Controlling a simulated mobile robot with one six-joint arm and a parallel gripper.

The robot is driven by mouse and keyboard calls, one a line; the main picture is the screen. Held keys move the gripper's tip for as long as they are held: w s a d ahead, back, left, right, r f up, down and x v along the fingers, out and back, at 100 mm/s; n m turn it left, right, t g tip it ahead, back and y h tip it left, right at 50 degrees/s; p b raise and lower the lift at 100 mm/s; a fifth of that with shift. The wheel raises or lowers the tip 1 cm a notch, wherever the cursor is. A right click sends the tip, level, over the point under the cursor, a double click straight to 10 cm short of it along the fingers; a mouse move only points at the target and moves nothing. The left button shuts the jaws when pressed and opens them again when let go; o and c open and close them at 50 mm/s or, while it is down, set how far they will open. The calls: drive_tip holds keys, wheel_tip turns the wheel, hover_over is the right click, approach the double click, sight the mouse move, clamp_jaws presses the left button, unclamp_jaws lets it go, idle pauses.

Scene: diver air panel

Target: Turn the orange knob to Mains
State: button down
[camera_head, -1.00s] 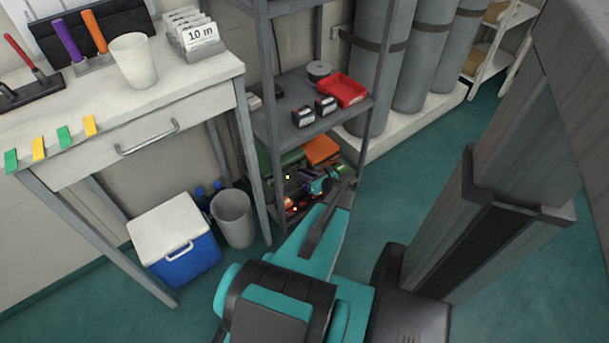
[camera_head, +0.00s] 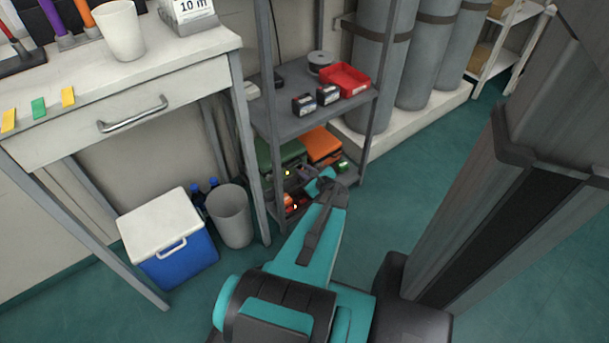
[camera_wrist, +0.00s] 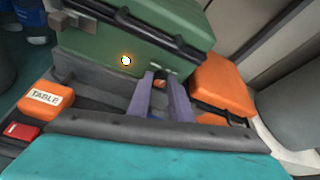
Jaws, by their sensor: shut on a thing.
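In the wrist view, my gripper (camera_wrist: 159,78) has its two grey-purple fingers closed around a small orange piece (camera_wrist: 159,84), which looks like the orange knob. Only a sliver of it shows between the fingertips; its pointer and the Mains mark cannot be read. The fingers reach over a dark grey surface in front of a green case (camera_wrist: 150,35). A small glowing light (camera_wrist: 126,61) shows to the left of the fingertips. In the head view, my gripper is down at the lower shelf of the grey rack, mostly hidden by my arm.
An orange case (camera_wrist: 222,86) lies right of the fingers. An orange box labelled TABLE (camera_wrist: 46,98) and a red item (camera_wrist: 20,131) are at left. The upper shelf (camera_head: 285,118) overhangs.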

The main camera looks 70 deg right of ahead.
drive_tip(key=shift+a+f+n+g+h+b, duration=0.2)
drive_tip(key=shift+n+h+b, duration=0.4)
drive_tip(key=shift+b, duration=1.7)
drive_tip(key=shift+a+f+n+g+h+b, duration=0.25)
drive_tip(key=shift+n+b, duration=0.55)
drive_tip(key=shift+b, duration=1.5)
drive_tip(key=b, duration=0.1)
drive_tip(key=n+h+b, duration=0.1)
drive_tip(key=shift+d+r+b, duration=0.15)
drive_tip(key=shift+d+b, duration=0.1)
drive_tip(key=shift+b, duration=0.1)
drive_tip(key=shift+n+h+b, duration=0.35)
drive_tip(key=shift+n+b, duration=0.3)
drive_tip(key=shift+n, duration=0.15)
drive_tip(key=shift+w+n+g+h, duration=0.1)
drive_tip(key=shift+n+g+h, duration=0.35)
drive_tip(key=shift+n, duration=0.35)
drive_tip(key=shift+n+t+h, duration=0.25)
drive_tip(key=shift+n+t, duration=0.05)
drive_tip(key=shift+n, duration=0.1)
drive_tip(key=c, duration=1.6)
unclamp_jaws()
drive_tip(key=shift+a, duration=0.1)
drive_tip(key=shift+w, duration=0.1)
